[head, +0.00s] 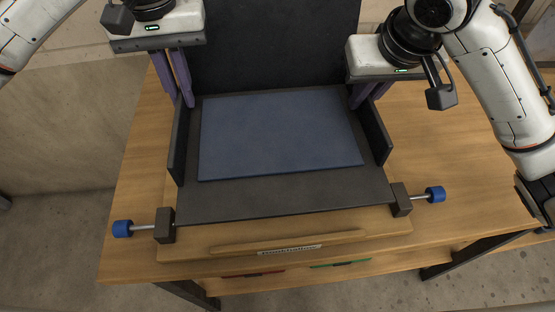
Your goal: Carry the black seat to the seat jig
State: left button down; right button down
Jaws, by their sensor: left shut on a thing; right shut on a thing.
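The black seat (275,50) has a tall dark back panel that runs out of the top of the head view. Low black side walls and a blue-grey pad (280,135) are in front of the panel. The seat jig (200,240) is a wooden board with a blue-knobbed clamp at each front corner. The black base plate lies over it, between the clamps. My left gripper (180,92) is shut at the left edge of the seat. My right gripper (362,96) is shut at the right edge. The exact contact at the fingertips is partly hidden.
The left clamp knob (122,229) and right clamp knob (436,194) stick out sideways. A labelled wooden strip (290,243) runs along the front. The wooden table (470,185) is clear at right. Red and green strips show below the front edge.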

aim_at(188, 112)
pick_arm(q)
jog(key=shift+a+f, duration=0.1)
jog(key=shift+a, duration=0.05)
pick_arm(e)
jog(key=shift+d, duration=0.15)
